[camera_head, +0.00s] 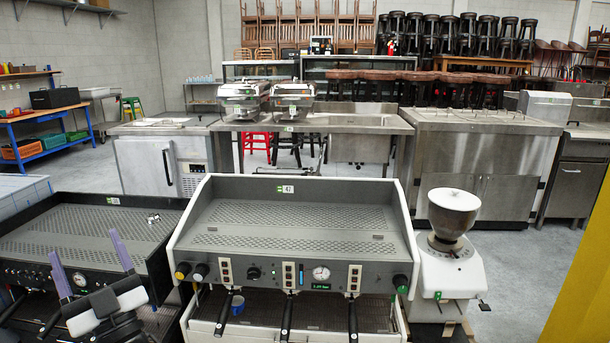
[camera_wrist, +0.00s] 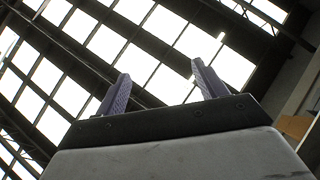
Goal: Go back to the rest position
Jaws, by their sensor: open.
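My gripper (camera_head: 90,262) is at the lower left in the head view, in front of the dark coffee machine on the left. Its two purple fingers point up and stand apart, with nothing between them. In the wrist view my gripper (camera_wrist: 158,92) shows the same two fingers apart, against the roof windows (camera_wrist: 130,45). It is empty and touches nothing that I can see.
A white espresso machine (camera_head: 300,215) stands front centre, with a blue cup (camera_head: 238,305) under it. A dark machine (camera_head: 85,235) is behind my gripper. A coffee grinder (camera_head: 450,260) stands to the right. A yellow post (camera_head: 585,285) edges the right side. Steel counters (camera_head: 480,160) stand behind.

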